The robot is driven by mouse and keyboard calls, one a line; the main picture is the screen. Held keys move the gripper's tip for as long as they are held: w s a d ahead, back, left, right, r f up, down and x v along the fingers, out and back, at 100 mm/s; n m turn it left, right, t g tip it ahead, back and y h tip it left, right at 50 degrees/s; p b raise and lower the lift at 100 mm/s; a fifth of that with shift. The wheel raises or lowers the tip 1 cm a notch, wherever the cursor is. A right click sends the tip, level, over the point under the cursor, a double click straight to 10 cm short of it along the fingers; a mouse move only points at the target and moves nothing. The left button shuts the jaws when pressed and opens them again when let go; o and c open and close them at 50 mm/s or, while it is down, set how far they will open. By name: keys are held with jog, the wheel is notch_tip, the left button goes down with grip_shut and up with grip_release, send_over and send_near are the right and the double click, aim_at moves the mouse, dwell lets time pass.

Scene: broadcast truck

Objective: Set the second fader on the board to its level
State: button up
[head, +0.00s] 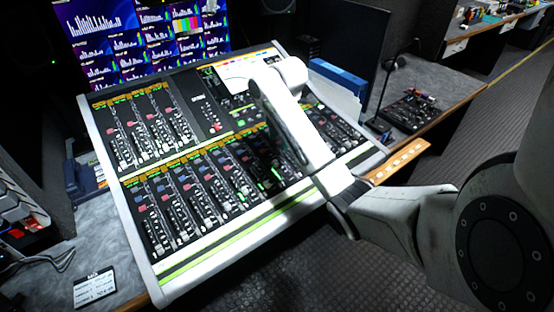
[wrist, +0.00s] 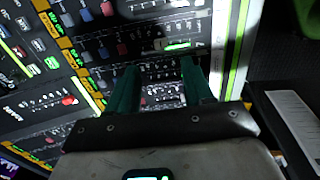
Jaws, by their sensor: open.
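The board (head: 215,264) is a large white-edged mixing console with an upper and a lower bank of channel strips. Fader caps line the lower bank (head: 178,213); I cannot tell for sure which is the second fader or read its level. My arm reaches over the board's right half and hides part of its strips; my gripper is hidden behind it in the head view. In the wrist view my gripper (wrist: 157,72) is open, its two green fingers apart over the board's controls (wrist: 160,96). Pale controls show between the fingers; I cannot tell whether they touch anything.
A screen wall (head: 105,50) stands behind the board. Blue and white folders (head: 338,80) stand at its right rear corner. A small black panel (head: 408,112) sits on the right desk. A printed card (head: 94,287) lies at the front left.

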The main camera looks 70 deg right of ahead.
aim_at(277, 162)
jog(key=f, duration=0.6)
jog(key=w+f, duration=0.1)
jog(key=f, duration=0.3)
jog(key=shift+w+d, duration=0.1)
jog(key=shift+d, duration=0.25)
grip_shut()
